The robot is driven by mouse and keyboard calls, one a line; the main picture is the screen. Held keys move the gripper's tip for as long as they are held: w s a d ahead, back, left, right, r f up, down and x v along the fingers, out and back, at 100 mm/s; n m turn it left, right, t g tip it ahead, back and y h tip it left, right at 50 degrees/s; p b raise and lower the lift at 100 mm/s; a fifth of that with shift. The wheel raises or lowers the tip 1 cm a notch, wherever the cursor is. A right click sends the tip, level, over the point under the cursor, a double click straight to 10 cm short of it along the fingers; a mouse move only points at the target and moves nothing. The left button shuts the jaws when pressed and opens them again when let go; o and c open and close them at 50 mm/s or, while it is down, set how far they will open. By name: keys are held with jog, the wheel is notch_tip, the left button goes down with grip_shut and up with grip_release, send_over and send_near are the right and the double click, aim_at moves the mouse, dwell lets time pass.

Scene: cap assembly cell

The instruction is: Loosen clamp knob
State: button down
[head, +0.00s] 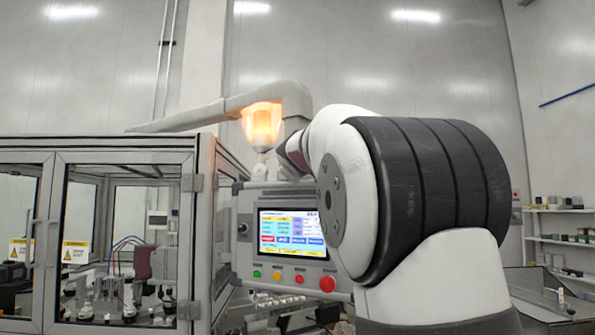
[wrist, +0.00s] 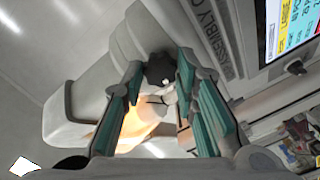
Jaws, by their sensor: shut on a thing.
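The clamp knob (wrist: 159,68) is a dark, round piece between the fingertips of my gripper (wrist: 160,72) in the wrist view. It sits in front of a pale grey support arm. My gripper has teal-padded fingers, one on each side of the knob, shut on it. The exact contact of the pads is hard to make out. In the head view my own arm covers the area of the knob and the gripper, so neither can be picked out there.
The control panel (head: 245,225) with a lit screen (head: 292,235) and buttons stands just behind my arm; its screen also shows in the wrist view (wrist: 290,25). A glass-walled assembly cell (head: 125,157) fills the left. Shelves (head: 560,240) stand far right.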

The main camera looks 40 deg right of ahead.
jog(key=c, duration=1.3)
grip_release()
jog(key=v, duration=1.2)
